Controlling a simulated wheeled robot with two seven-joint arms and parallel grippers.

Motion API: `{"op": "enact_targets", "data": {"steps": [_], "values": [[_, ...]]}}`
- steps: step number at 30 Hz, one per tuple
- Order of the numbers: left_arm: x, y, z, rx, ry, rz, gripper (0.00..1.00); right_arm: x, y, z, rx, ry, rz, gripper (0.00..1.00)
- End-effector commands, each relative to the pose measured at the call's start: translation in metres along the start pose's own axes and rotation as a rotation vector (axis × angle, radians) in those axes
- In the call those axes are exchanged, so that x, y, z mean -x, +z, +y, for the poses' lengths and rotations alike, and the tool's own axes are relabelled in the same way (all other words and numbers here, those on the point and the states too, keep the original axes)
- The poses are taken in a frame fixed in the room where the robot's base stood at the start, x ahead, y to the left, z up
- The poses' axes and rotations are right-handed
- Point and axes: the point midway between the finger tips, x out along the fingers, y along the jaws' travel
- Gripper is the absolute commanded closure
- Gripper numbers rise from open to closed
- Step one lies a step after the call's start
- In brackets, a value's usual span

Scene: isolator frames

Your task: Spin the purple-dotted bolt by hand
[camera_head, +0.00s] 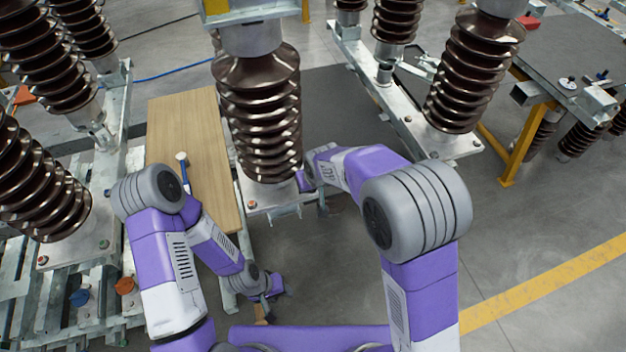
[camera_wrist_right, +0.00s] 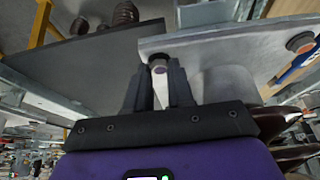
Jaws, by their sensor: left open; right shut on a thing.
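In the right wrist view, the purple-dotted bolt (camera_wrist_right: 159,67) sits at the edge of a grey metal plate (camera_wrist_right: 215,50), between the fingertips of my right gripper (camera_wrist_right: 162,78). The gripper is shut on it. A second bolt (camera_wrist_right: 301,42) with an orange-brown dot stands farther right on the plate. In the head view, my right gripper (camera_head: 304,182) is at the right side of the base below the central brown insulator (camera_head: 258,115); the purple-dotted bolt cannot be made out there. My left gripper (camera_head: 272,290) is open and low, away from the plate.
A wooden tabletop (camera_head: 190,115) left of the central insulator carries a blue-handled tool (camera_head: 183,165). More ribbed insulators (camera_head: 475,65) stand on metal frames at both sides. A yellow stand (camera_head: 520,150) is at the right. The floor at lower right is clear.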

Motion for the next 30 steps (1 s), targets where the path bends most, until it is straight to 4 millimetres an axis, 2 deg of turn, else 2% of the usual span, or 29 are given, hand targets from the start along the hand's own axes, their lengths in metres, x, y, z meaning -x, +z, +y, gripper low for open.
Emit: {"op": "enact_targets", "data": {"steps": [12, 26, 27, 30], "values": [[0.0108, 0.0005, 0.004, 0.0, 0.0, 0.0, 0.57, 0.0005, -0.0009, -0.0017, -0.141, 0.058, 0.001, 1.0], [0.011, 0.0005, 0.0041, 0.0, 0.0, 0.0, 0.57, 0.0, -0.0007, -0.0019, -0.152, 0.062, 0.001, 1.0], [0.011, 0.0006, 0.0041, 0.0, 0.0, 0.0, 0.57, 0.0, -0.0008, -0.0019, -0.152, 0.061, 0.001, 0.75], [0.011, 0.0006, 0.0041, 0.0, 0.0, 0.0, 0.57, 0.0, -0.0006, -0.0019, -0.152, 0.061, 0.001, 0.59]]}}
